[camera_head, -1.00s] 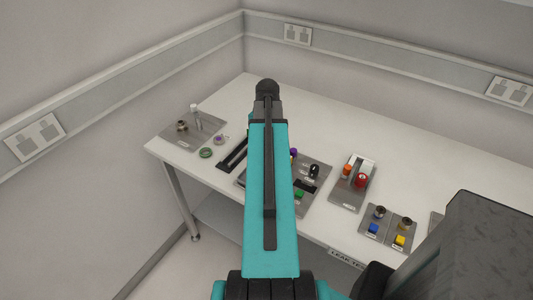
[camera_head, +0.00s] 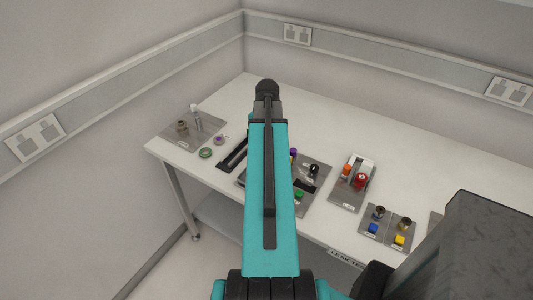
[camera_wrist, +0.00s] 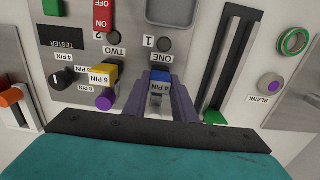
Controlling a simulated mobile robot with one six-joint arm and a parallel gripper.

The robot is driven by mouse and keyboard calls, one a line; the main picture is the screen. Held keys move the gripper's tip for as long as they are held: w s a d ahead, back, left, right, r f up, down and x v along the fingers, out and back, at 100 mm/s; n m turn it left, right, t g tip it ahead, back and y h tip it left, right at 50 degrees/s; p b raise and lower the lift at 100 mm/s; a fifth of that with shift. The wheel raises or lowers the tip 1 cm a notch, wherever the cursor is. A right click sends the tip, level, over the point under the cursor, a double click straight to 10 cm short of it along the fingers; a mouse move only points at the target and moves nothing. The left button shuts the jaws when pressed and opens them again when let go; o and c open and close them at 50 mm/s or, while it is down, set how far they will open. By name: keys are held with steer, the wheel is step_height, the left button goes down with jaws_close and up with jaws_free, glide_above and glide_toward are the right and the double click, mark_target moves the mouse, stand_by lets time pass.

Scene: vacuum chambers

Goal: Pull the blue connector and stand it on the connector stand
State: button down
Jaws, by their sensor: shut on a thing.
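In the head view my teal arm hides the gripper and this connector. I cannot identify the connector stand with certainty in either view.
A yellow "6 PIN" connector (camera_wrist: 104,76) and a purple one (camera_wrist: 104,101) sit close left of my gripper. A black slotted rail (camera_wrist: 224,62) and a green ring (camera_wrist: 294,41) lie to the right. Plates with blue (camera_head: 373,228) and yellow blocks (camera_head: 400,240) stand further right on the table.

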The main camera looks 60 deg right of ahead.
steer(key=shift+r, duration=0.3)
steer(key=shift+r+p, duration=0.35)
steer(key=shift+p, duration=0.05)
steer(key=shift+r+p, duration=1.6)
steer(key=shift+r, duration=0.75)
steer(key=w+a+n+b, duration=0.4)
steer(key=w+a+n, duration=0.2)
steer(key=w+a, duration=1.6)
steer(key=w+a+n+b, duration=0.1)
steer(key=w+a+n, duration=0.1)
steer(key=a, duration=0.7)
steer(key=w+a+n+b, duration=0.2)
steer(key=w+a, duration=0.2)
steer(key=a, duration=0.6)
steer(key=w+a+n+b, duration=0.1)
steer(key=w+a, duration=0.3)
steer(key=a, duration=0.5)
steer(key=shift+a+f+n, duration=0.15)
steer(key=shift+f+n, duration=0.25)
steer(key=shift+n, duration=0.2)
